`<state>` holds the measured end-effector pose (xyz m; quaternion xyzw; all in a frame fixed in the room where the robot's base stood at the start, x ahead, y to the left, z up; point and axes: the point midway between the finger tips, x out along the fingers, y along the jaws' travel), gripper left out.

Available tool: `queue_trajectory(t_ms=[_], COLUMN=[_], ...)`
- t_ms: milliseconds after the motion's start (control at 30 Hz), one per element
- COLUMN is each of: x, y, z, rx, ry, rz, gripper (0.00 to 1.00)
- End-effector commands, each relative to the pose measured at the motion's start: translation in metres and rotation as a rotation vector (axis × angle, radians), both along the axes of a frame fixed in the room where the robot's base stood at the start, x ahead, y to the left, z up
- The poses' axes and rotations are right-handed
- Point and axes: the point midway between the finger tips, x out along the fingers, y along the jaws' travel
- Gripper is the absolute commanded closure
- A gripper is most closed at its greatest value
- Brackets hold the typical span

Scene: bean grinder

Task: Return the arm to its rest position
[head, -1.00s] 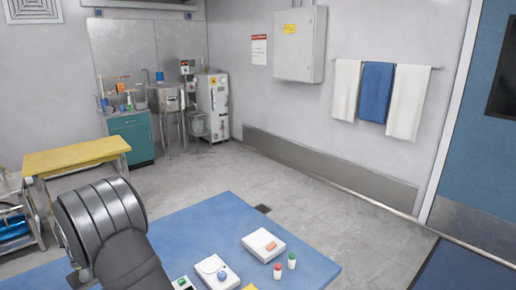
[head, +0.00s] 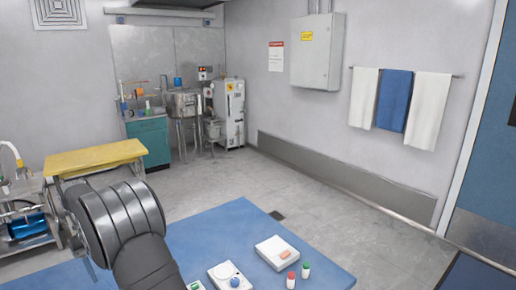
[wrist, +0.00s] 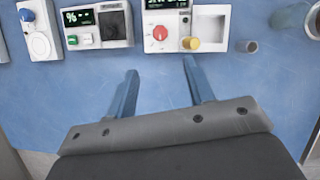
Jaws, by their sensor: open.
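My gripper (wrist: 163,92) shows in the wrist view with its two blue fingers spread apart and nothing between them. It is over the blue table (wrist: 60,115), short of the row of devices. In the head view my arm rises at the lower left beside the blue table (head: 215,235), and the gripper itself does not show there.
In the wrist view, a device with a red knob and yellow knob (wrist: 187,25), a device with a display (wrist: 97,24) and a white device with a blue knob (wrist: 38,30) line the top. Red-capped (head: 291,280) and green-capped (head: 306,270) vials stand on the table.

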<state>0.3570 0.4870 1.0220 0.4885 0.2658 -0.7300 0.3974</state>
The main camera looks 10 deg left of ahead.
Motion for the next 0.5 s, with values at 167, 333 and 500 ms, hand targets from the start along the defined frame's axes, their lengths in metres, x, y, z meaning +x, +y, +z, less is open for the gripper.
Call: queue_trajectory(t_ms=[167, 333, 500], x=[-0.008, -0.015, -0.022], y=[-0.012, -0.023, -0.034], z=[-0.032, -0.064, -0.095], rx=[-0.003, -0.004, -0.004], ry=[0.002, 0.003, 0.002], rz=[0.000, 0.000, -0.001], gripper=[0.51, 0.51, 0.51])
